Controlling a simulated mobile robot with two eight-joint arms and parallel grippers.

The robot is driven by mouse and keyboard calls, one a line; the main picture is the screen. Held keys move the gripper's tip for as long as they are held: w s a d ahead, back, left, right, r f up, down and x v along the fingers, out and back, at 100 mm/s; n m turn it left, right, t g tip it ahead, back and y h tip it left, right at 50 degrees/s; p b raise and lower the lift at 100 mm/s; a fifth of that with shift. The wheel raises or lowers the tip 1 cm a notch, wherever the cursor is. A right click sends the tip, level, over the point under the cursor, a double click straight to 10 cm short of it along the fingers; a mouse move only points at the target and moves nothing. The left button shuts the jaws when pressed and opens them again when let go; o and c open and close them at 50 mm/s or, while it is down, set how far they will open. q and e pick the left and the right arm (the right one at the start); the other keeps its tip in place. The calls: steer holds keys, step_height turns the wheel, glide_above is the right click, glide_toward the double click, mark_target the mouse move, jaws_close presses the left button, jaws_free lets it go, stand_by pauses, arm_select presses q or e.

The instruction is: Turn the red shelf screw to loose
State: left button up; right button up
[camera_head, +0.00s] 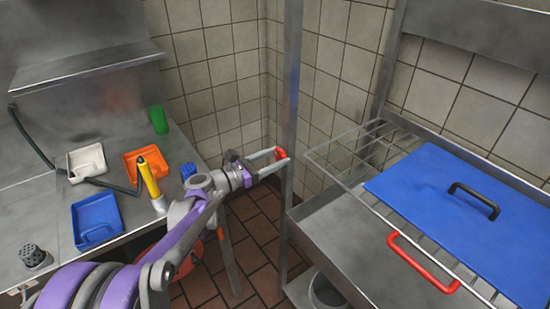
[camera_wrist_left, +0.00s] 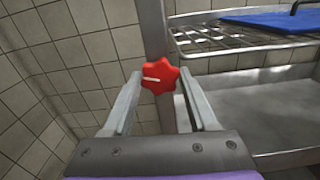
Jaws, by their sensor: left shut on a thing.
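The red shelf screw (camera_head: 280,154) is a star-shaped knob on the upright metal post. It also shows in the left wrist view (camera_wrist_left: 161,80), with a white mark that lies nearly level and points left. My left gripper (camera_head: 279,157) reaches the post from the left, and its two fingers are shut on the screw, one on each side. In the left wrist view the fingertips (camera_wrist_left: 159,76) flank the knob. My right gripper is not in view.
The post (camera_head: 292,70) belongs to a rack with a wire shelf (camera_head: 345,150), a blue board (camera_head: 430,190) and a red handle (camera_head: 420,262). A steel counter on the left holds orange (camera_head: 133,168), white (camera_head: 73,162) and blue (camera_head: 78,222) trays and a green cup (camera_head: 159,120).

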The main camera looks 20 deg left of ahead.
arm_select(q)
steer(key=o, duration=1.4)
steer(key=shift+c, duration=0.2)
steer(key=v, duration=1.1)
steer(key=shift+w, duration=0.1)
